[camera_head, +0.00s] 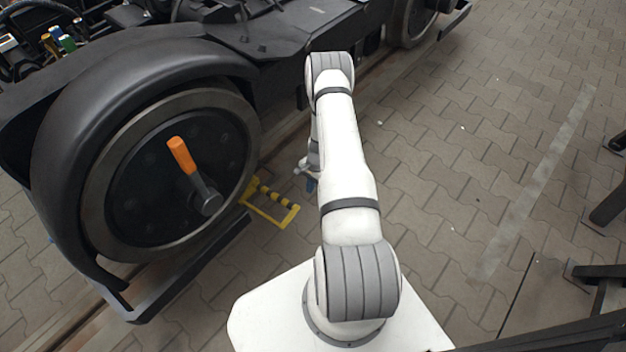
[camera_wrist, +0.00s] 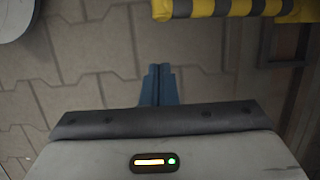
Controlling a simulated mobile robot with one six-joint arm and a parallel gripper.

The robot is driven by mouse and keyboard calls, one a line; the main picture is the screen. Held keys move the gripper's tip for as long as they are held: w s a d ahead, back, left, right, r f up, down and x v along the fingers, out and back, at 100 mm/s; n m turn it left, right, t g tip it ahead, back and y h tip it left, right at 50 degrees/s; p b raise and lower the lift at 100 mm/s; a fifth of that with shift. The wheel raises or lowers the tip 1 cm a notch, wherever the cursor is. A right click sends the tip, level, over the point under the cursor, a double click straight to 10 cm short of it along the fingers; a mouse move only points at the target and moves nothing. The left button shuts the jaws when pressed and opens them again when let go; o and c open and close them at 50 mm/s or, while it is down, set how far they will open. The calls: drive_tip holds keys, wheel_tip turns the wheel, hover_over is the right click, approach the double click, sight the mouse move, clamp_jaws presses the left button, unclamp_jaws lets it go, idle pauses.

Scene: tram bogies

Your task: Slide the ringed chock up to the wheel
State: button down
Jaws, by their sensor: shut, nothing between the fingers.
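The chock (camera_head: 286,220) is yellow with a black-striped bar and an open, frame-like outline. It lies on the paving just right of the wheel (camera_head: 128,222) in the head view; I cannot tell whether they touch. In the wrist view the chock's striped bar (camera_wrist: 225,8) crosses the top right edge, and the rest is cut off. My gripper (camera_head: 310,185) hangs to the right of the chock, partly hidden by my arm. Its blue fingers (camera_wrist: 160,72) are shut together and empty, with a gap of paving between them and the striped bar.
An orange-handled lever (camera_head: 181,155) sticks out from the wheel hub. The black bogie frame (camera_head: 240,35) stands above and behind. A rail (camera_head: 285,132) runs under the wheels. Dark metal stands (camera_head: 608,205) are at the right edge. The paving (camera_head: 450,160) right of my arm is mostly clear.

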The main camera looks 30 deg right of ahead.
drive_tip(key=a+f, duration=0.1)
drive_tip(key=s+a+f, duration=0.1)
drive_tip(key=a+f+b, duration=0.1)
drive_tip(key=a, duration=0.1)
drive_tip(key=shift+s+a+f, duration=0.1)
drive_tip(key=shift+s+f, duration=0.1)
drive_tip(key=shift+s, duration=0.1)
